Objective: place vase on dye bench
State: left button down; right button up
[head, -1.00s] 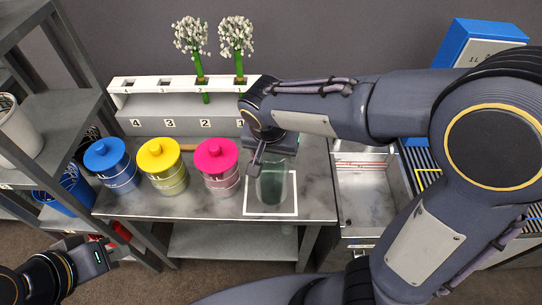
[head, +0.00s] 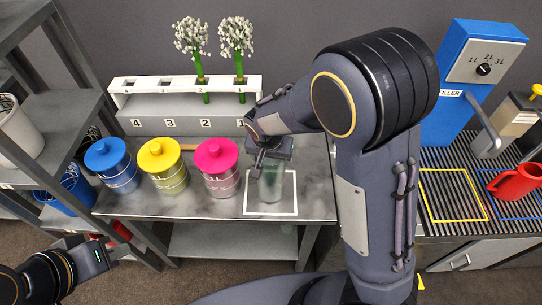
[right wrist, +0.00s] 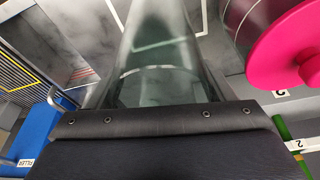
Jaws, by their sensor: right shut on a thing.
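The clear, greenish glass vase (head: 271,188) is inside the white square outline (head: 270,213) at the right end of the grey dye bench (head: 200,205). It looks upright; I cannot tell whether its base touches the bench top. My right gripper (head: 268,165) is shut on the vase near its top and hides part of it. In the right wrist view the vase (right wrist: 158,55) fills the middle, above the dark gripper body. My left gripper (head: 113,254) is empty at the lower left, away from the bench; its opening is unclear.
Blue (head: 113,165), yellow (head: 162,166) and pink (head: 217,168) lidded jars stand left of the vase. Behind them a white rack (head: 185,85) holds two white-flowered stems. A blue filler (head: 465,75) and a red jug (head: 517,181) are at the right. Grey shelves (head: 60,110) stand left.

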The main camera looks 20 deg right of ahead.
jog(key=shift+f, duration=0.15)
jog(key=o, duration=1.6)
jog(key=shift+o, duration=0.2)
